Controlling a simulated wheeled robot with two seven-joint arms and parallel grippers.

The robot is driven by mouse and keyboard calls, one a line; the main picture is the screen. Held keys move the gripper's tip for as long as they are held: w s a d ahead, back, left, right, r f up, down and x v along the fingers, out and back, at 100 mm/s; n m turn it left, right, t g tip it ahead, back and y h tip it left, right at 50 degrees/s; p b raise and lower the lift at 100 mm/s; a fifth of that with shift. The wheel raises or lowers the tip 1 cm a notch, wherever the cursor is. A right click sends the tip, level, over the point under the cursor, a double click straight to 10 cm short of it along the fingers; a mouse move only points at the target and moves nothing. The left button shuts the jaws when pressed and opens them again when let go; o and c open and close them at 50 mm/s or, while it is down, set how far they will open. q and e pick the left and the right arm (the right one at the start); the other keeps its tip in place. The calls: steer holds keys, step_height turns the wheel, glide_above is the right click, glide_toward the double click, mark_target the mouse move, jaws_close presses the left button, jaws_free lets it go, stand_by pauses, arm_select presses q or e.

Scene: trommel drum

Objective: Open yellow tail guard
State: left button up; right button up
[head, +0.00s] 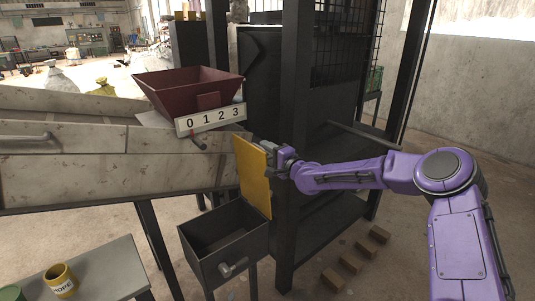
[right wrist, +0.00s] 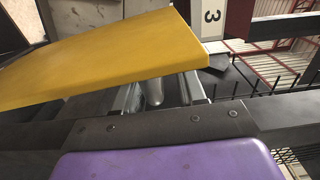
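The yellow tail guard (head: 253,177) is a flat panel hanging upright at the chute's end, above an open dark drawer-like bin (head: 224,237). My right gripper (head: 276,157) is at the guard's upper right edge, partly hidden behind it. In the right wrist view the guard (right wrist: 95,58) fills the upper left. There the gripper's two fingers (right wrist: 167,91) stand apart, with a grey rounded post (right wrist: 153,91) between them, nearer the left finger. A gap shows between the post and the right finger. My left gripper is not in view.
A dark red hopper (head: 190,88) and a number plate (head: 210,119) reading 0 1 2 3 sit above the chute (head: 70,165). A black frame post (head: 292,130) stands close behind my right gripper. A yellow cup (head: 61,281) stands on a grey table (head: 100,268).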

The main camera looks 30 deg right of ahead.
steer(key=shift+f, duration=0.1)
steer(key=shift+s+d, duration=0.1)
steer(key=shift+s, duration=0.05)
steer(key=s+d, duration=0.1)
steer(key=s, duration=0.9)
steer(key=shift+d, duration=0.2)
